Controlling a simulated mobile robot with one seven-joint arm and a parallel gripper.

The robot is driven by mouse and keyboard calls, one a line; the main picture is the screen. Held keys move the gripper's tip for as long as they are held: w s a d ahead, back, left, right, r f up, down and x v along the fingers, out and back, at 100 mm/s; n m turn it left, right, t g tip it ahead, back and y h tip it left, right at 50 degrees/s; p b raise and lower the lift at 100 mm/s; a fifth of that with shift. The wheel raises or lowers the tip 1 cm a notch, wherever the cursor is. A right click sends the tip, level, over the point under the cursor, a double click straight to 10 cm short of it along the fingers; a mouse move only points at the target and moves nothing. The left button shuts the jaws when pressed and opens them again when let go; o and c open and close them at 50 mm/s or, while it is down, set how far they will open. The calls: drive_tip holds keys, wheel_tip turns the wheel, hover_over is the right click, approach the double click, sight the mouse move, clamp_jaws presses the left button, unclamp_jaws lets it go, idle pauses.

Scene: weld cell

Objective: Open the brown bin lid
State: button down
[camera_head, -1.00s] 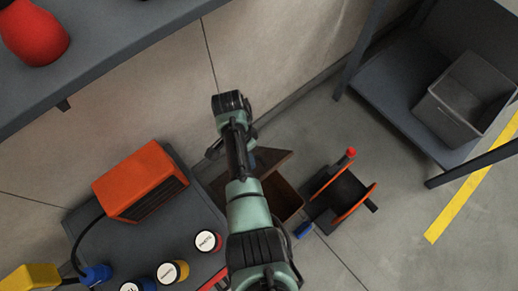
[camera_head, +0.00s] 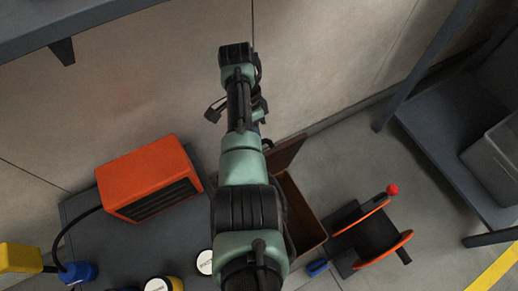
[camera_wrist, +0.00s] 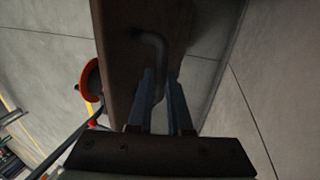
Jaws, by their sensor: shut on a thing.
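The brown bin (camera_head: 308,222) stands on the floor, partly hidden behind my arm in the head view. Its brown lid (camera_head: 287,152) is raised at the wall side, and part of the dark inside shows. In the wrist view the lid (camera_wrist: 122,50) is close up, with a grey bent handle (camera_wrist: 152,42) on its face. My gripper (camera_wrist: 160,78) is shut on this handle, one finger on each side. The gripper is mostly hidden by my arm in the head view.
An orange reel (camera_head: 372,235) with a red knob stands right of the bin. A grey bench (camera_head: 90,225) with an orange box (camera_head: 150,180) and several round cans is at left. A shelf rack (camera_head: 440,125) with a grey crate (camera_head: 497,160) is at right. A wall is behind the bin.

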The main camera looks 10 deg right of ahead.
drive_tip(key=shift+w+a+f+b, duration=0.3)
drive_tip(key=shift+f+b, duration=0.1)
drive_tip(key=shift+b, duration=0.2)
drive_tip(key=shift+g, duration=0.3)
drive_tip(key=c, duration=0.8)
unclamp_jaws()
drive_tip(key=shift+w+r, duration=0.1)
drive_tip(key=shift+c, duration=0.2)
drive_tip(key=shift+r, duration=0.1)
drive_tip(key=v, duration=1.2)
drive_tip(key=shift+p, duration=0.3)
drive_tip(key=shift+a, duration=0.1)
